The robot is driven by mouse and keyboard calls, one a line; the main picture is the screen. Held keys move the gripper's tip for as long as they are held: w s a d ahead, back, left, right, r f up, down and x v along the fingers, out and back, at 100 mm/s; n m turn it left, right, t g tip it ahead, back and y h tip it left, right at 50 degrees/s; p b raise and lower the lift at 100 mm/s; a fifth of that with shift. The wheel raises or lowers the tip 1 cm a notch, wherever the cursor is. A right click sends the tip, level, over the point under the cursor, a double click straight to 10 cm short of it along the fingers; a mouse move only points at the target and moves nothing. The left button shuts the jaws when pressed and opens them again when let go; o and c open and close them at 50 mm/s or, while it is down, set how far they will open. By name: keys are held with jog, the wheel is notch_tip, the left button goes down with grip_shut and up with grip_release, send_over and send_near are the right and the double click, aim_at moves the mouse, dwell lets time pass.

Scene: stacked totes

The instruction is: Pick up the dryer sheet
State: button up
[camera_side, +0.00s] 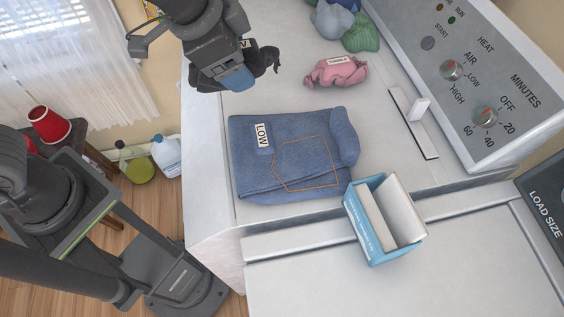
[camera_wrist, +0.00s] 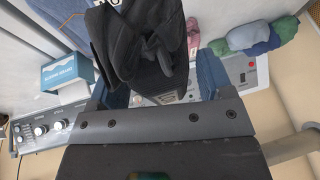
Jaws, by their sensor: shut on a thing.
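A blue box (camera_side: 368,232) stands open at the dryer's front edge with white sheets (camera_side: 403,212) upright inside it. The box also shows at the left of the wrist view (camera_wrist: 67,72). My gripper (camera_side: 237,76) is above the dryer top at its upper left, well away from the box. It is shut on a black cloth item (camera_side: 264,58) with a "LOW" tag. In the wrist view this black cloth (camera_wrist: 138,45) hangs between the blue fingers and hides much of the scene beyond.
Folded blue jeans (camera_side: 295,165) tagged "LOW" lie on the dryer top (camera_side: 207,160). A pink cloth (camera_side: 336,72) and bunched grey, blue and green cloths (camera_side: 361,34) lie toward the back. A control panel (camera_side: 475,75) rises at the right.

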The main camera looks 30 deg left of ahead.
jog(key=shift+s+d+m, duration=0.25)
jog(key=shift+s+m, duration=0.05)
jog(key=shift+s, duration=0.05)
jog(key=shift+s+d, duration=0.2)
jog(key=shift+d, duration=0.05)
jog(key=s+d+f, duration=0.1)
jog(key=d+f, duration=0.1)
jog(key=d, duration=0.1)
jog(key=s+d+f, duration=0.1)
jog(key=d+f, duration=0.1)
jog(key=d, duration=0.2)
jog(key=s+d+f, duration=0.1)
jog(key=d+f, duration=0.1)
jog(key=d, duration=0.1)
jog(key=shift+s+d+f, duration=0.25)
jog(key=shift+s+f, duration=0.15)
jog(key=shift+f, duration=2.05)
jog(key=shift+f, duration=0.15)
jog(key=o, duration=1)
